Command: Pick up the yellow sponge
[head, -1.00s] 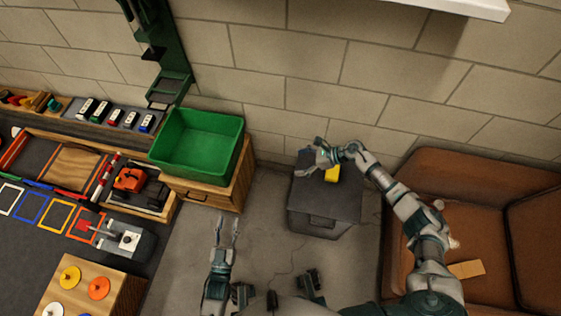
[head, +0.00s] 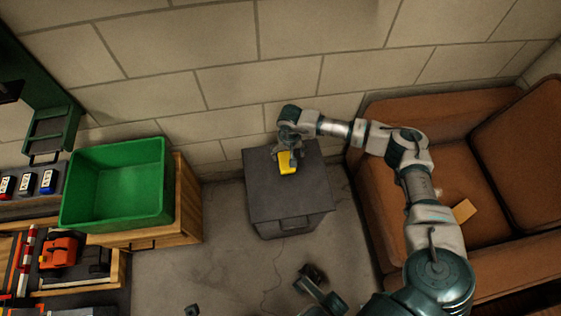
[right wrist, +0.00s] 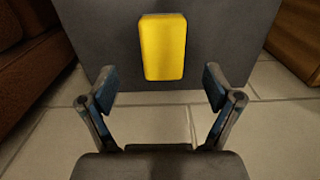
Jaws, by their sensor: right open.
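The yellow sponge (head: 287,163) lies on top of the dark grey cabinet (head: 303,205), near its back edge. It also shows whole in the right wrist view (right wrist: 162,47), upright in the picture and beyond the fingertips. My right gripper (head: 291,150) is over the back of the cabinet and partly covers the sponge in the head view. In the right wrist view my right gripper (right wrist: 160,87) is open and empty. Its fingers stand apart, one toward each side of the sponge. I see no contact.
A green bin (head: 116,186) sits on a wooden cabinet to the left. A brown sofa (head: 440,185) stands to the right. The brick wall (head: 290,40) is close behind the grey cabinet. Floor shows between the two cabinets.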

